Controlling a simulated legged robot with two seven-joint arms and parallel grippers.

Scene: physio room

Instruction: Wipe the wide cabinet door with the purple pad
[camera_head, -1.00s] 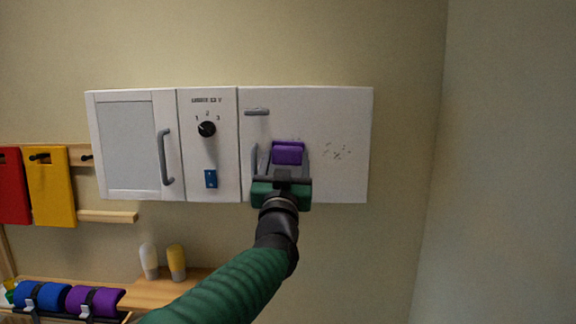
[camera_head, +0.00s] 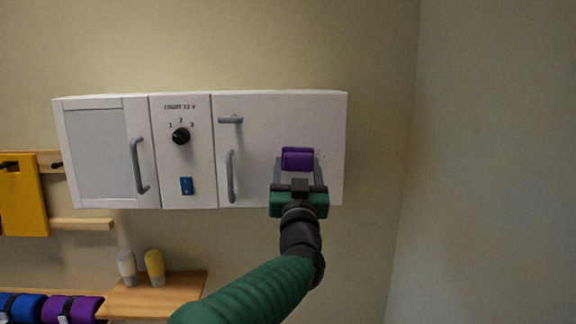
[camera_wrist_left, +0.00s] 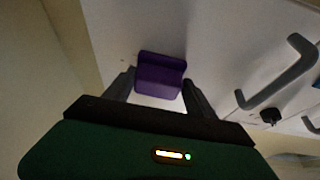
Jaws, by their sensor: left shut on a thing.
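The wide white cabinet door (camera_head: 255,180) is the right part of the wall cabinet, with a vertical grey handle (camera_head: 231,176) and a short horizontal one (camera_head: 231,119). My left gripper (camera_head: 298,170) is in front of the door's right half, shut on the purple pad (camera_head: 297,158). The pad also shows between the fingers in the left wrist view (camera_wrist_left: 160,75), close to the door; I cannot tell whether it touches. Small dark marks (camera_head: 320,156) show just right of the pad; the pad and gripper hide the rest. My right gripper is out of view.
Left of the door are a panel with a black knob (camera_head: 181,136) and blue switch (camera_head: 186,186), and a narrow door (camera_head: 98,150). Bare wall lies right of the cabinet.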

